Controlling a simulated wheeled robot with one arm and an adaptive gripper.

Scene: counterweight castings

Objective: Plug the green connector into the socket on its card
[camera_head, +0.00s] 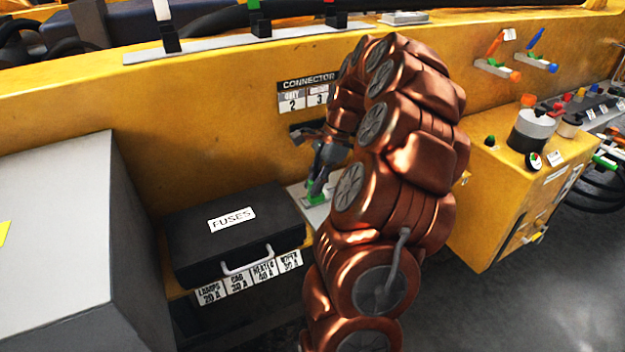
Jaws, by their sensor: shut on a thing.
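My gripper (319,188) points down between the fuses box and my copper-coloured arm. It is shut on the green connector (316,199), of which only a small green part shows at the fingertips. The connector is at or just over a pale plate (319,218); I cannot tell whether they touch. A CONNECTOR sign (308,83) on the yellow wall has cards below it, one reading GREY 2 and one ending in 3. My arm hides the sign's right side. A dark fitting (305,131) shows below the cards, partly hidden. I cannot make out the green socket.
A black FUSES case (235,240) with labels below it stands left of my gripper. A grey sloped cabinet (55,240) is at far left. A yellow control box (520,190) with knobs is at right. Black holders on a pale strip (225,48) line the upper ledge.

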